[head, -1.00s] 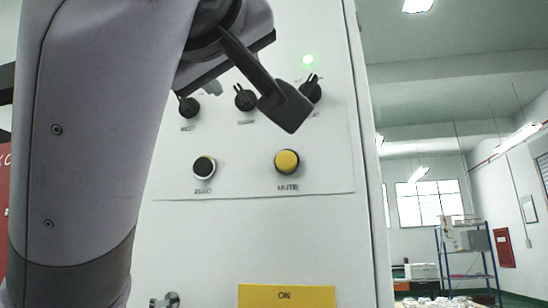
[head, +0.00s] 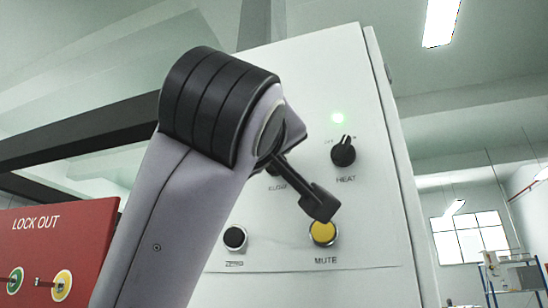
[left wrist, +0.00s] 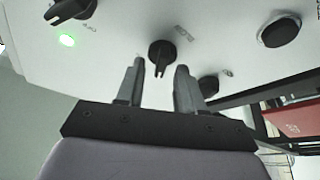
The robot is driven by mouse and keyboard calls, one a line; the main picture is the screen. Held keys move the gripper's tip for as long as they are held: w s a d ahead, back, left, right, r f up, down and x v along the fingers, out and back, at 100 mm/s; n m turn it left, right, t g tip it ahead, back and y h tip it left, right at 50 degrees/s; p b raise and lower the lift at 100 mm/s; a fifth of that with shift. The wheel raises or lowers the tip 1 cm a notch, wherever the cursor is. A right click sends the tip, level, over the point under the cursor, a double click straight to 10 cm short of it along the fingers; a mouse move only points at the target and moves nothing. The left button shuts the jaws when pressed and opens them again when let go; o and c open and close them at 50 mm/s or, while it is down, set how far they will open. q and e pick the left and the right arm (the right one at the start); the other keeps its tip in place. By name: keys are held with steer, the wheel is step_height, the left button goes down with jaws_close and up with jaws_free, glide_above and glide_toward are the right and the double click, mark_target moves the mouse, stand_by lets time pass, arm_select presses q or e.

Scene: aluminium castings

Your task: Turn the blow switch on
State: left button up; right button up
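The blow switch is a black rotary knob (head: 272,171) on the white control panel, mostly hidden behind my left arm in the head view; only its lower edge and part of its label show. In the left wrist view, a black knob (left wrist: 160,50), which appears to be the blow switch, lies just beyond and between the fingertips. My left gripper (left wrist: 160,66) is open, its two fingers apart and holding nothing. In the head view, my left gripper (head: 318,206) is in front of the panel, overlapping the top of the mute button. Contact with the knob cannot be seen.
The heat knob (head: 343,152) is right of the blow switch, under a lit green lamp (head: 338,118). Below are a black button (head: 235,238) and the yellow mute button (head: 323,232). A red lock-out board (head: 60,240) stands left. Another knob (left wrist: 208,86) is near the right finger.

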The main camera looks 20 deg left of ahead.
arm_select(q)
jaws_close()
steer(key=shift+f+m, duration=0.1)
steer(key=shift+m, duration=0.2)
steer(key=shift+a+m+h+b, duration=0.1)
steer(key=shift+m+h+b, duration=0.4)
steer(key=shift+m+h, duration=1.65)
steer(key=shift+d+m+h+b, duration=0.1)
steer(key=shift+m+h+b, duration=0.55)
steer(key=shift+m, duration=2.8)
steer(key=shift+a+m+h+b, duration=0.1)
steer(key=shift+m+h+b, duration=0.25)
steer(key=shift+m+h, duration=1.85)
steer(key=shift+m+y, duration=0.5)
steer(key=shift+m, duration=0.3)
